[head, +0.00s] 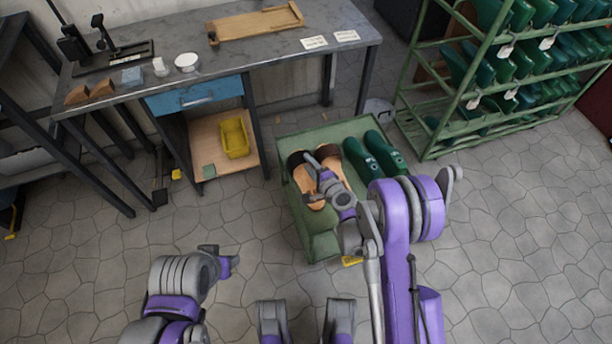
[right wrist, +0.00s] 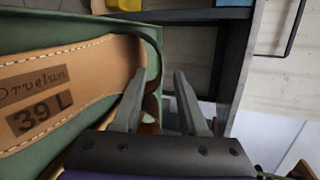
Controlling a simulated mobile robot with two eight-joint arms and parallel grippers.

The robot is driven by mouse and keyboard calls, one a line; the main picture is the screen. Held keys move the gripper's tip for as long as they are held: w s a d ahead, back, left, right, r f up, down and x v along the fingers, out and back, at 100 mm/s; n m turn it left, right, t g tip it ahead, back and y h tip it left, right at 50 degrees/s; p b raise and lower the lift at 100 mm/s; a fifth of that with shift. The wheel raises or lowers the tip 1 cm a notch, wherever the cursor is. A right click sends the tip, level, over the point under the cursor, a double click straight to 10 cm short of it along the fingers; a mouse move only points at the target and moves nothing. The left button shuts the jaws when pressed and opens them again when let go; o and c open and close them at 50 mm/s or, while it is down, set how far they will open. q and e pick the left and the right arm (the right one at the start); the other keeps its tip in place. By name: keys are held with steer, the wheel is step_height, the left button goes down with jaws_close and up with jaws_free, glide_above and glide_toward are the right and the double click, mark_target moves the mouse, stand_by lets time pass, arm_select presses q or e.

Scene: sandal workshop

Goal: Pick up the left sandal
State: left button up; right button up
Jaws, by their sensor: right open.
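The left sandal (head: 299,178), tan with a dark strap, lies on a green tray-like surface (head: 292,218) beside a similar sandal (head: 333,164). In the right wrist view the left sandal's insole (right wrist: 70,82) shows large, with pale stitching and a "39 L" stamp. My right gripper (head: 314,163) is open over the sandals. In the right wrist view its two fingers (right wrist: 158,78) stand apart around the sandal's edge, one over the insole and one outside; contact is unclear. My left gripper (head: 228,264) is low and away from the sandals; its jaws are too unclear to judge.
Two dark green shoe forms (head: 372,158) lie right of the sandals. A workbench (head: 240,55) with a blue drawer (head: 195,95) stands behind, a yellow bin (head: 234,138) on its lower shelf. A green rack (head: 430,120) stands at right. Floor is free at left front.

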steer(key=x, duration=0.4)
steer(key=shift+w+a+f+b, duration=0.15)
steer(key=shift+w+b, duration=0.05)
steer(key=shift+b, duration=0.1)
jaws_close()
stand_by(1.1)
